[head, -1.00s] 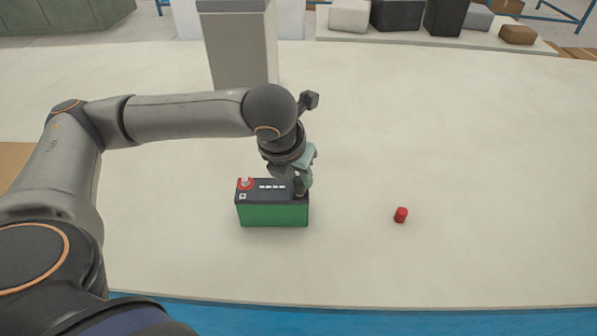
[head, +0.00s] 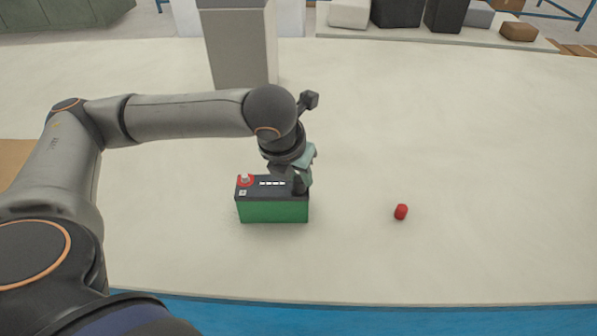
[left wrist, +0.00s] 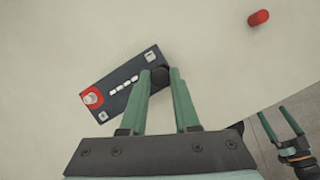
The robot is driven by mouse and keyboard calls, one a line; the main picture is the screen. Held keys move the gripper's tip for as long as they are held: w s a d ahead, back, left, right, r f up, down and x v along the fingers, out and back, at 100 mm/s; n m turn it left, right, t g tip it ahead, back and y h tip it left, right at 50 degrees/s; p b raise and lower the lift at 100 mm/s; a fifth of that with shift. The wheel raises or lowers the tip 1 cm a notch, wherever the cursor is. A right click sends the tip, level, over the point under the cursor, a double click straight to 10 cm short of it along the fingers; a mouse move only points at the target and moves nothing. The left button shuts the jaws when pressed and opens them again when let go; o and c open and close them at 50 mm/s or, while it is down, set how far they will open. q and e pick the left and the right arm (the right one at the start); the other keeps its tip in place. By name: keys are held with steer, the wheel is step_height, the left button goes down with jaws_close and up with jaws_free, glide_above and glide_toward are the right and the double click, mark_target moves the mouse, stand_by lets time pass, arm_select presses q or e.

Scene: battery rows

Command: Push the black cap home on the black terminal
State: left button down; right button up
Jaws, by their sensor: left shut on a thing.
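The green battery (head: 272,208) with a dark top stands upright on the table. Its red terminal (head: 245,180) is at the left end, bare metal showing inside a red ring; it also shows in the left wrist view (left wrist: 92,97). My left gripper (head: 301,182) is shut on the black cap (left wrist: 160,76) at the battery's right end. The cap is upright over the black terminal, which is hidden, so I cannot tell how far down it sits. My right gripper (left wrist: 273,113) shows only in the left wrist view, at lower right, fingers apart and empty.
A red cap (head: 401,212) lies on the pale table (head: 480,170), well right of the battery. A grey box (head: 238,45) stands behind. Several dark and light blocks stand at the back right. The table around the battery is clear.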

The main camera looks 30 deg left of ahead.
arm_select(q)
steer(key=shift+f, duration=0.15)
steer(key=shift+c, duration=0.4)
jaws_free()
stand_by(0.4)
